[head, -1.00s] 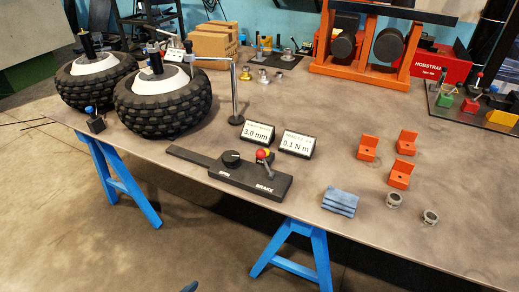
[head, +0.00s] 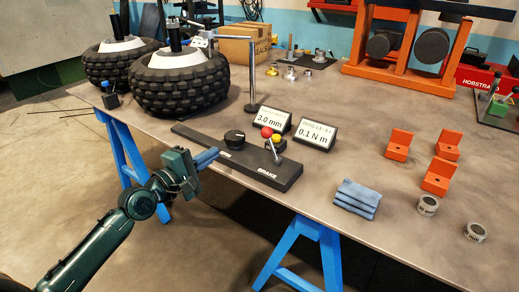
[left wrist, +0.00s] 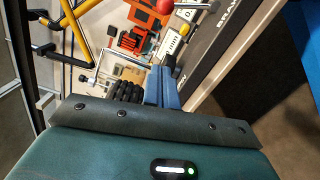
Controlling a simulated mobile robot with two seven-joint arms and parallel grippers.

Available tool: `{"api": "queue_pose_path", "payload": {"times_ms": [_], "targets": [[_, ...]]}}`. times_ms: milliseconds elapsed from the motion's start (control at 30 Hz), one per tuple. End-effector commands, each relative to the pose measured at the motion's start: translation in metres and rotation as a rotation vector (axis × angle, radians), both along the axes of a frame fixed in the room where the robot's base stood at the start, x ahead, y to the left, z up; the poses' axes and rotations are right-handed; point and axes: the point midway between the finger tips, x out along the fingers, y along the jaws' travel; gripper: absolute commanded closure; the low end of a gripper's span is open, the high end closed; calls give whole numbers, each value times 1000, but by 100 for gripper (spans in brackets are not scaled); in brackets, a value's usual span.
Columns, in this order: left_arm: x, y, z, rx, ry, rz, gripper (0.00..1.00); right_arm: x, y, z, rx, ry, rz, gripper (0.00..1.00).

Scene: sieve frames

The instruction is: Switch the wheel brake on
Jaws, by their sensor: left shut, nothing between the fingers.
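The black control panel (head: 192,135) lies along the near edge of the table. Its right end carries the label BRAKE, with a small silver lever (head: 276,154) above it, tilted. My left gripper (head: 212,156) is shut and empty, in front of the panel's left half, apart from the lever.
Two small displays (head: 316,134) stand behind the panel. Folded blue cloths (head: 357,198), orange brackets (head: 399,146) and grey rings (head: 428,205) lie to the right. A blue trestle (head: 285,250) is below.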

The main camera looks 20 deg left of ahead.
Motion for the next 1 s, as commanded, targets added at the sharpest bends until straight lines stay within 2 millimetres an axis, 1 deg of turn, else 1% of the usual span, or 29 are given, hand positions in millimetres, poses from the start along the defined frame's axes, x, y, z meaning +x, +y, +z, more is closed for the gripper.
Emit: {"api": "queue_pose_path", "payload": {"times_ms": [133, 400, 533, 667, 1000], "targets": [[3, 3, 5, -33, 2, 0, 100, 0, 0, 1, 2, -5, -1, 64], [3, 2, 4, -32, 2, 0, 100, 0, 0, 1, 2, -5, -1, 64], [11, -1, 4, -33, 2, 1, 100, 0, 0, 1, 2, -5, -1, 64], [30, -9, 6, -32, 0, -1, 100, 0, 0, 0, 2, -5, -1, 64], [94, -37, 5, -31, 1, -1, 100, 0, -2, -1, -1, -27, -4, 64]]}}
